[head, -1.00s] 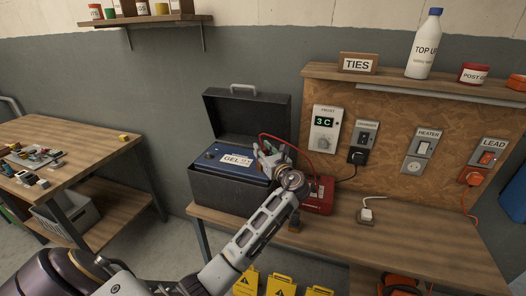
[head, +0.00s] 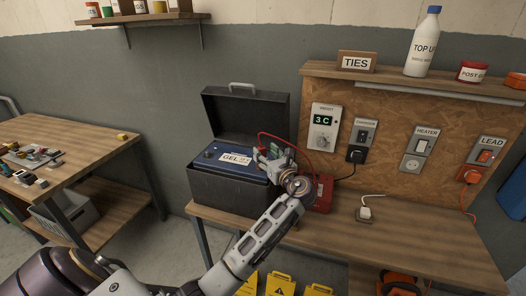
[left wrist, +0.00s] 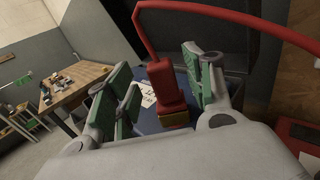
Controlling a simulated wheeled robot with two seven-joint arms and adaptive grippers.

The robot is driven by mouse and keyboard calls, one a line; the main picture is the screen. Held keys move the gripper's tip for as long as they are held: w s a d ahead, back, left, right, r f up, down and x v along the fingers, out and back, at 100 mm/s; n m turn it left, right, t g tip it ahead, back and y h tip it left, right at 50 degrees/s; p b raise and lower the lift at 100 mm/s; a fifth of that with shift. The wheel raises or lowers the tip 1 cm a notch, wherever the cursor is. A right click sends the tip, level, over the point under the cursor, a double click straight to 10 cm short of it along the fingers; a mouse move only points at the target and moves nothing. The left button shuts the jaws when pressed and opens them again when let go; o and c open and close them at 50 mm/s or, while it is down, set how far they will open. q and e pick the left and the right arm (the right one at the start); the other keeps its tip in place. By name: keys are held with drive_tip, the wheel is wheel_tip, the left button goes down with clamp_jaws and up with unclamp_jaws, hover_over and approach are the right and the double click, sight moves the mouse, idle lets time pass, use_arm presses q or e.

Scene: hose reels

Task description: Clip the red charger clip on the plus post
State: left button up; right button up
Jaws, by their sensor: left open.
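The red charger clip (left wrist: 171,95) stands between the open fingers of my left gripper (left wrist: 163,92) in the left wrist view, with a brass-coloured part at its near end. Its red cable arches up and to the right. In the head view my left gripper (head: 272,158) is over the right part of the blue battery (head: 224,160), labelled GEL, in a black open-lidded box (head: 228,189). The plus post is hidden by the gripper, so I cannot tell whether the clip grips it. A dark post (head: 208,154) shows at the battery's left. My right gripper is not in view.
The red charger (head: 322,194) sits right of the box on the wooden bench (head: 400,235). A board (head: 387,130) with switches and sockets stands behind. A white plug (head: 365,212) lies on the bench. The raised box lid (head: 245,118) is behind the gripper.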

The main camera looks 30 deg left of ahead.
use_arm(q)
drive_tip(key=v, duration=0.8)
drive_tip(key=shift+s+d, duration=0.15)
idle(0.5)
